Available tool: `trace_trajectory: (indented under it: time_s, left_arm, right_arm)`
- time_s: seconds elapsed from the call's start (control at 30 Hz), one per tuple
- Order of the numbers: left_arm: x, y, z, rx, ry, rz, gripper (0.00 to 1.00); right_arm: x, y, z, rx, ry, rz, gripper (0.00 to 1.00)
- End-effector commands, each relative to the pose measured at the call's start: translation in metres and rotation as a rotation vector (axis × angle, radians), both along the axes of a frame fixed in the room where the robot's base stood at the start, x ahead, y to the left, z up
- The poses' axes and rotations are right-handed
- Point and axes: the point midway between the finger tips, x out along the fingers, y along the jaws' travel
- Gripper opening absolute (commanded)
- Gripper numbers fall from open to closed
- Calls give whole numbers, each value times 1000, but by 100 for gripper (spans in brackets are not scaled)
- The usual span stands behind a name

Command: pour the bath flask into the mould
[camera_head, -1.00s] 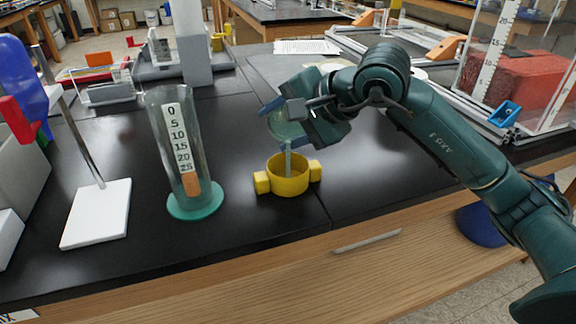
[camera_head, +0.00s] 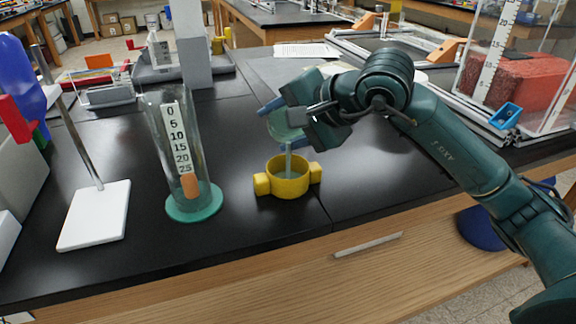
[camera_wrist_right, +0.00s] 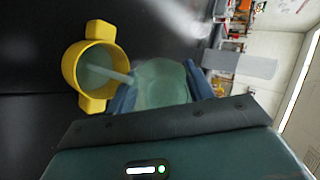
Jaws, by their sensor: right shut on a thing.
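The yellow mould (camera_head: 287,181), a round cup with two side lugs, stands on the black bench. My right gripper (camera_head: 292,122) is shut on the bath flask (camera_head: 283,124), a pale green clear vessel, tilted above the mould. A thin pale stream runs from the flask down into the mould. In the right wrist view, the flask (camera_wrist_right: 162,84) sits between the blue fingertips (camera_wrist_right: 165,92), and pale liquid shows inside the mould (camera_wrist_right: 97,72). Part of the flask is hidden behind the gripper. My left gripper is not in view.
A tall clear cylinder (camera_head: 180,150) with a number scale and green base stands left of the mould. A white-based rod stand (camera_head: 95,215) is farther left. A clear tank with a red block (camera_head: 520,80) is at the right. Bench in front of the mould is clear.

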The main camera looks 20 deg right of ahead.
Motion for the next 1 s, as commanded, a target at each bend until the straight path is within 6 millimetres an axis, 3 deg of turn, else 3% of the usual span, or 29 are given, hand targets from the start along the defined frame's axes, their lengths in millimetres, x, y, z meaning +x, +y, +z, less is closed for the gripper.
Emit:
trace_trajectory:
  time_s: [1.0]
  left_arm:
    - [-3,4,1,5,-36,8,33]
  right_arm:
    - [-1,0,1,-17,-73,0,28]
